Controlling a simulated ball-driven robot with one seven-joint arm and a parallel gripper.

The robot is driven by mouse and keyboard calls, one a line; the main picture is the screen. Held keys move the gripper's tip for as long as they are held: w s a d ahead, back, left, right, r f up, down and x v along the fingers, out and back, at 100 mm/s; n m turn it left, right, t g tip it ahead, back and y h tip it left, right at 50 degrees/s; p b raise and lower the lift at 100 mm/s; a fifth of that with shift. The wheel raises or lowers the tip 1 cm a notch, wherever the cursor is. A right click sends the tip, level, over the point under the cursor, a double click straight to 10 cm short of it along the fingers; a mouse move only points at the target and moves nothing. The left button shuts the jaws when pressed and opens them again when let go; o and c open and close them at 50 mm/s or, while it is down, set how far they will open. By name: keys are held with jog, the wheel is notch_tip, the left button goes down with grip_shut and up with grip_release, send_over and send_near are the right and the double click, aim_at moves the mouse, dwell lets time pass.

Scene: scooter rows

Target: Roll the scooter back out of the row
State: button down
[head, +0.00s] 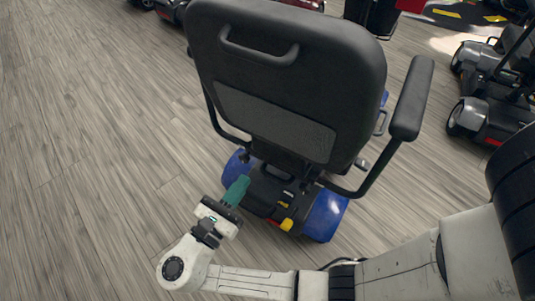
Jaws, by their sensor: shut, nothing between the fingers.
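The scooter (325,211) stands on the wood floor with its back to me. It has blue rear fenders, a black seat with a tall backrest (290,95) and an armrest (411,98) at the right. A handle loop (258,50) is set in the upper back of the backrest. Yellow and red parts show low on its rear. My gripper (237,190) has green fingers. It is shut and empty, low behind the scooter by the left blue fender. I cannot tell whether the fingertips touch it. The scooter's front is hidden behind the seat.
Another scooter (482,118) stands at the right, with a gap of floor between. Parts of other scooters (172,10) show at the top left. A dark bin-like object (372,15) is at the top. The floor (80,170) at the left is clear.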

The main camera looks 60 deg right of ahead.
jog(key=p, duration=0.4)
send_near(274, 132)
jog(key=shift+n+h, duration=0.3)
jog(key=d, duration=0.6)
jog(key=shift+r, duration=0.35)
jog(key=shift+d+r, duration=0.1)
jog(key=shift+d, duration=0.3)
